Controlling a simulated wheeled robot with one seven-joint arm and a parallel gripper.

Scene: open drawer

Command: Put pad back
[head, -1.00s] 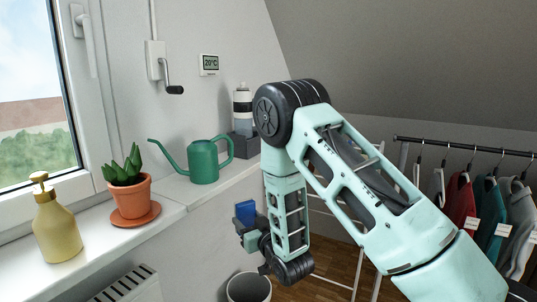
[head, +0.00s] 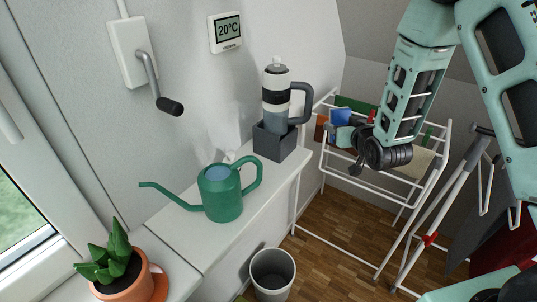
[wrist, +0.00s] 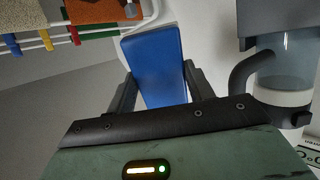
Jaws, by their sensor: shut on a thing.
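The blue pad (head: 340,117) is held by my gripper (head: 345,135), which is in front of the white drying rack in the head view. In the wrist view the pad (wrist: 152,62) stands as a flat blue block between the two dark fingers of my gripper (wrist: 158,84). The fingers are shut on its near part, and its far end sticks out past them. The pad's lower end is hidden behind the gripper body. I cannot tell whether the pad touches the rack.
A white drying rack (head: 333,235) with coloured cloths stands at right. A grey box (head: 273,142) holding a bottle (head: 276,88) stands on the sill (head: 190,225), with a green watering can (head: 222,193) and a potted plant (head: 122,272). A bin (head: 272,272) stands on the floor.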

